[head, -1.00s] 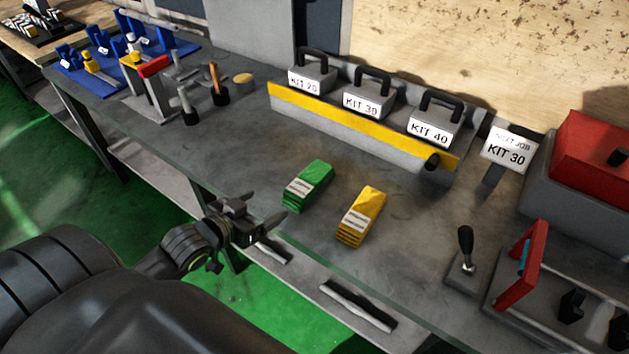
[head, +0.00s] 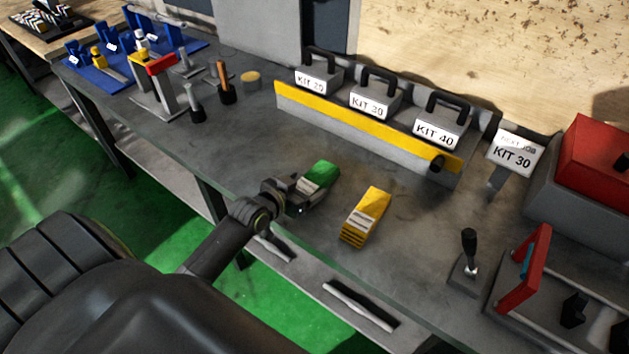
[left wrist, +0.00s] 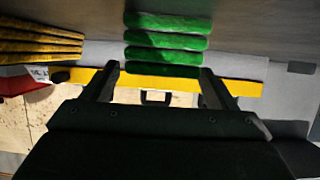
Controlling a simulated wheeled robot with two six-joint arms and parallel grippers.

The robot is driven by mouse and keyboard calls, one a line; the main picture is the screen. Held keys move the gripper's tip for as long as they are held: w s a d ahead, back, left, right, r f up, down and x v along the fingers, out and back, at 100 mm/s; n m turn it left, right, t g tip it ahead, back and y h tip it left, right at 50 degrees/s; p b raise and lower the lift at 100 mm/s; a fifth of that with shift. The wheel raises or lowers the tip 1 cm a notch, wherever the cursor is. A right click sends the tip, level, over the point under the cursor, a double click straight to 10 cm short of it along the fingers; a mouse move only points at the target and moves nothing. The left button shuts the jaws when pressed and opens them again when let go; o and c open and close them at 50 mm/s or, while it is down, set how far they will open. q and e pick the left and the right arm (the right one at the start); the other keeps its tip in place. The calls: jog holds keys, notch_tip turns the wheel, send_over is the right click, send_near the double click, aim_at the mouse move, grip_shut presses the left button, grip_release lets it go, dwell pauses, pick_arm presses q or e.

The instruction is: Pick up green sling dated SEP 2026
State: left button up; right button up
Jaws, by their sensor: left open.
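The green sling (head: 322,173) lies folded in a stack on the grey bench, left of the yellow sling (head: 367,216). My left gripper (head: 305,188) is at its near end and hides most of it in the head view. In the left wrist view the green folds (left wrist: 167,42) lie ahead, centred between the two spread fingers (left wrist: 155,85) of the open gripper. I cannot tell whether the fingers touch it. The date on its label cannot be read. My right gripper is not in view.
Behind the slings stands a yellow-fronted rack (head: 360,125) with kit weights marked 20, 30 and 40. A NEXT JOB KIT 30 sign (head: 514,153) stands to its right. A lever (head: 468,255) and red-framed fixture (head: 523,268) are at right. Bench left of the green sling is clear.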

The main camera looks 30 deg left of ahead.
pick_arm(q)
jog(key=shift+x, duration=1)
jog(key=shift+r, duration=0.1)
jog(key=c, duration=1.3)
